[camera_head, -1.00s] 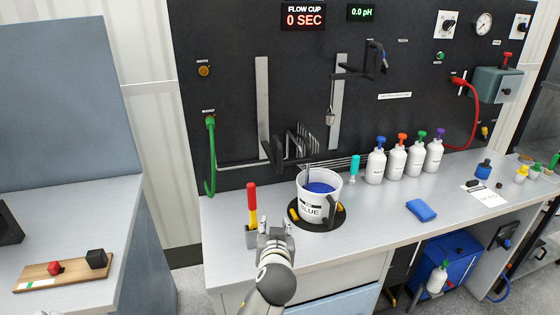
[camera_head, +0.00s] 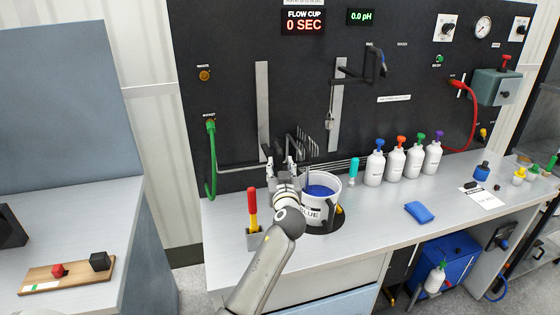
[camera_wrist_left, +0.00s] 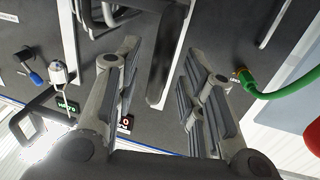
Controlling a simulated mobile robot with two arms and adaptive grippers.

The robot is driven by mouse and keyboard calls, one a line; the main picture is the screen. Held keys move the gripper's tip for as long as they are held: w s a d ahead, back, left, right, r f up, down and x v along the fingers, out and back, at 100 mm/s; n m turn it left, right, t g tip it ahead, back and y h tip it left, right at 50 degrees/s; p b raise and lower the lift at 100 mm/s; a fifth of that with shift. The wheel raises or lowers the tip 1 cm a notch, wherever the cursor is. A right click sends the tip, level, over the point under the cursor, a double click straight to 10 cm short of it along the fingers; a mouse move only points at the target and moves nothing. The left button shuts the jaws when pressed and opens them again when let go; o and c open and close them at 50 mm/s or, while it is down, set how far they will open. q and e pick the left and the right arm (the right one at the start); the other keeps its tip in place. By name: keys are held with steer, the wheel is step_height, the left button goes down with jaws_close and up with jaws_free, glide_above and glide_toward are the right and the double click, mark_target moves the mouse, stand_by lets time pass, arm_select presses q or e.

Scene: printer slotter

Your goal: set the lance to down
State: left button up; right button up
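My right gripper is not in view.
The bucket (camera_head: 309,205), holding blue liquid, stands close right of my left wrist. A red-and-yellow-handled tool (camera_head: 252,202) stands in a holder to the left. A green hose (camera_head: 212,160) hangs on the panel. Several white bottles (camera_head: 395,165) line the bench at right.

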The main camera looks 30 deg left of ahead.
arm_select(q)
steer(key=shift+x, duration=1.3)
jaws_close()
